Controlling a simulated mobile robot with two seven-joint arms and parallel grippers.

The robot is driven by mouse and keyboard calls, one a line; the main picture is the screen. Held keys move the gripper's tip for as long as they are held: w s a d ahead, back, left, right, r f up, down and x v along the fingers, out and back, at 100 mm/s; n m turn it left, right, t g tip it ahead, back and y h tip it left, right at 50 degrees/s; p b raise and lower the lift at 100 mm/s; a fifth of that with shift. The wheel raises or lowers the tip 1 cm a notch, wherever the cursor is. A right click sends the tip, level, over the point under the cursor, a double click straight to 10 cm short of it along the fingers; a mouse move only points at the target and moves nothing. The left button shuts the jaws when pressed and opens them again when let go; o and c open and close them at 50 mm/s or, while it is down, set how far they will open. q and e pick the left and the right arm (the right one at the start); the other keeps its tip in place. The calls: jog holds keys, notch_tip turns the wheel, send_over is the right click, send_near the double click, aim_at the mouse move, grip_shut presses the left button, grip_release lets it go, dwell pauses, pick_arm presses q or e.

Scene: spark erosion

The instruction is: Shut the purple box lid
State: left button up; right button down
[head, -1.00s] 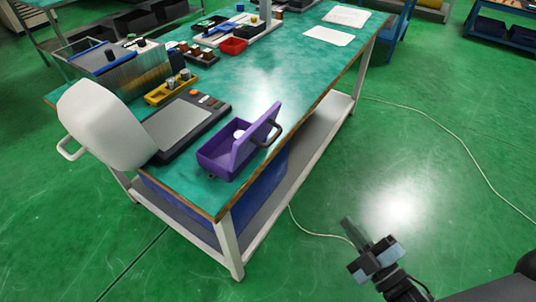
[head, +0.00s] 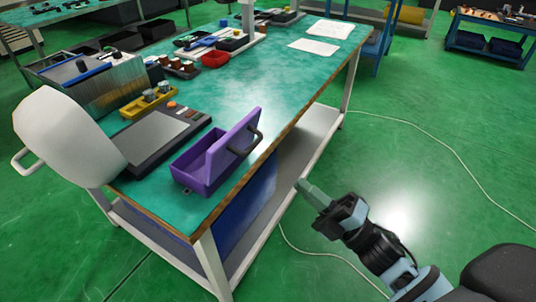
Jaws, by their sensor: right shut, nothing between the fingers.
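The purple box (head: 190,181) stands on the green worktable (head: 262,82) near its front right edge. Its purple lid (head: 233,142) is open, standing up on the box's right side, with a dark handle (head: 246,141) on its outer face. My right gripper (head: 307,190) is shut and empty, off the table to the right of and lower in the picture than the box, apart from the lid.
A yellow tray (head: 150,105) and a red bin (head: 214,60) lie farther back. The table's middle is clear.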

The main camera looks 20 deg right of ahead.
jog(key=p+x, duration=0.1)
jog(key=x, duration=0.9)
jog(key=shift+p, duration=0.3)
jog(key=shift+w, duration=0.1)
